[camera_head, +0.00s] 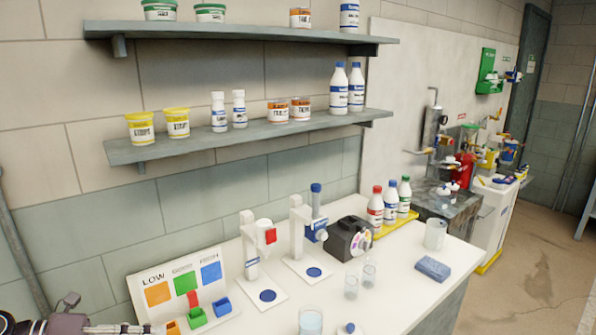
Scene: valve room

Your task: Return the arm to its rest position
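Part of my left arm shows at the bottom left corner. Its gripper (128,328) is cut by the lower picture edge, just in front of the LOW/GOOD/HIGH board (180,283). I cannot tell whether its fingers are apart or closed, and no held object is visible. My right arm and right gripper are not in view.
A white counter (390,295) carries two white stands with blue discs, a dark device (350,238), three capped bottles (390,203), clear beakers, a pitcher (435,234) and a blue sponge (433,269). Two wall shelves (240,136) hold tubs and bottles. Floor is open at right.

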